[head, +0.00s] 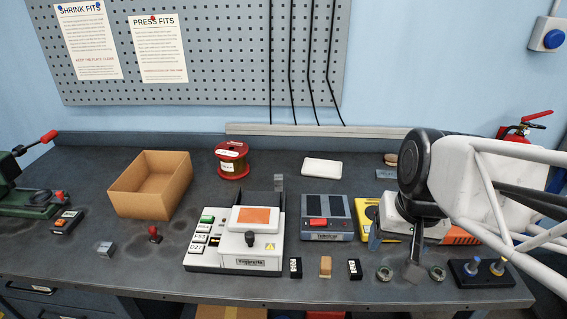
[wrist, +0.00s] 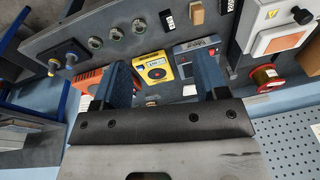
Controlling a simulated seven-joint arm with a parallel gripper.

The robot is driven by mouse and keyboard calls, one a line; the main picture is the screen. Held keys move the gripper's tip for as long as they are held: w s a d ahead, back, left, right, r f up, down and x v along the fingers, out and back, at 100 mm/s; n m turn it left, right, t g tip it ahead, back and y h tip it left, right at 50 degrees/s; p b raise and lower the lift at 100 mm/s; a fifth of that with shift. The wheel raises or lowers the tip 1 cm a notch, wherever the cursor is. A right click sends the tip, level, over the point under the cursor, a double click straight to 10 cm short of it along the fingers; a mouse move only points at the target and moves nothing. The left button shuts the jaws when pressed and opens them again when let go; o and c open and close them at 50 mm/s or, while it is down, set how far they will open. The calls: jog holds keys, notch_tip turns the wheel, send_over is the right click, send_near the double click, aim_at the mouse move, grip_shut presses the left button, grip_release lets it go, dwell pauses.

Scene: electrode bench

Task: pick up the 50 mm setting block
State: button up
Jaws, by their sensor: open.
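Small blocks stand along the front of the bench: a black block with a white label (head: 295,267), a tan block (head: 325,266) and another labelled black block (head: 355,269). A grey block (head: 105,248) sits farther left. I cannot read the markings well enough to tell which is the 50 mm setting block. My gripper (head: 393,262) is open and empty at the right, above the bench. In the wrist view my gripper (wrist: 164,74) has its blue fingers spread, with the tan block (wrist: 196,13) and a black block (wrist: 167,18) beyond them near the top edge.
A yellow meter (wrist: 155,70) is partly behind my gripper. Round metal fittings (head: 384,273) and a black stand with knobs (head: 484,275) lie nearby. A white press unit (head: 225,259), a cardboard box (head: 150,196) and a red spool (head: 232,160) occupy the middle and left.

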jog(key=w+a+f+m+g+y, duration=0.1)
jog(key=w+a+m+y, duration=0.15)
jog(key=w, duration=0.35)
jog(key=w+a+f+m+g+y, duration=0.1)
jog(key=w+a+m, duration=0.15)
jog(key=w, duration=0.45)
jog(key=m+g+y, duration=0.1)
jog(key=m+y, duration=0.8)
jog(key=m, duration=0.2)
send_near(278, 181)
jog(key=a+f, duration=0.1)
jog(key=w+a+f, duration=0.1)
jog(key=shift+w+f, duration=0.2)
jog(key=shift+f, duration=0.15)
jog(key=shift+x, duration=1.2)
jog(key=shift+a, duration=0.1)
jog(key=shift+x, duration=2.5)
jog(key=shift+a+r, duration=0.1)
jog(key=shift+r, duration=0.1)
